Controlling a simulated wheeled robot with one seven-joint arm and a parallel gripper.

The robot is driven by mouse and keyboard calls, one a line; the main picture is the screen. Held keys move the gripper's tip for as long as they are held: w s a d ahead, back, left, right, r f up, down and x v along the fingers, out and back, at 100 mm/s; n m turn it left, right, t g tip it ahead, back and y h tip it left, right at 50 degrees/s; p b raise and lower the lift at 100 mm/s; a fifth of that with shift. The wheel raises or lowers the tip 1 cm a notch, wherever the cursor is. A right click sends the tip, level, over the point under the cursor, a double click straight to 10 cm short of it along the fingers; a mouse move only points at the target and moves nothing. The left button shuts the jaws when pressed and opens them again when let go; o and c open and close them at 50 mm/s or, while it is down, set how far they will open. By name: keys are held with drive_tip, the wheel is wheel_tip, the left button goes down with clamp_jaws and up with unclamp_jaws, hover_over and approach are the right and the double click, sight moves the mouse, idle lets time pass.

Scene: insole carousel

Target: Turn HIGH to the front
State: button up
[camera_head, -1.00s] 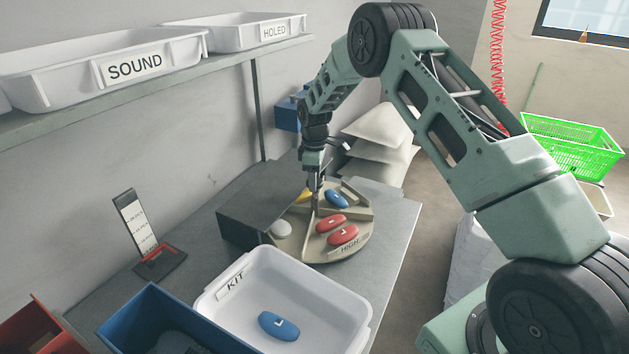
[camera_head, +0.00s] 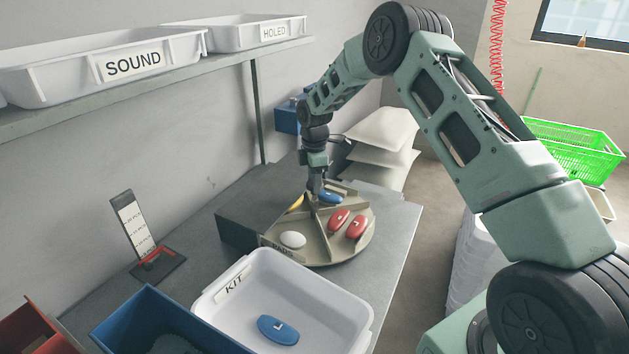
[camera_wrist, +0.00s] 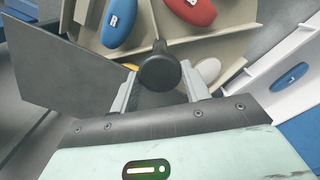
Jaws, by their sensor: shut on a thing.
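The round beige carousel (camera_head: 325,253) stands on the grey table, divided into compartments by low walls. My gripper (camera_head: 316,192) points down over its middle, shut on a black round knob (camera_wrist: 160,72). Two red insoles (camera_head: 348,224) lie in the front-right compartment. A white piece (camera_head: 293,240) lies in the front-left compartment, behind a rim label that is hard to read. A blue insole (camera_head: 330,197) lies at the back, partly behind my gripper. A bit of yellow (camera_head: 296,203) shows at the left. The HIGH label is not readable now.
A dark grey cover (camera_head: 258,200) hides the carousel's back left. The white KIT tray (camera_head: 225,305), with a blue insole (camera_head: 278,330), stands close in front. A blue bin (camera_head: 160,312) and a small stand with a card (camera_head: 138,228) are at left.

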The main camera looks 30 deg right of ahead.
drive_tip(key=shift+d, duration=0.1)
idle(0.4)
drive_tip(key=o, duration=1.4)
drive_tip(key=shift+c, duration=0.2)
drive_tip(key=shift+r, duration=0.1)
wheel_tip(320, 180, up, 17)
drive_tip(key=b, duration=0.3)
drive_tip(key=shift+n, duration=0.3)
drive_tip(key=shift+r, duration=0.1)
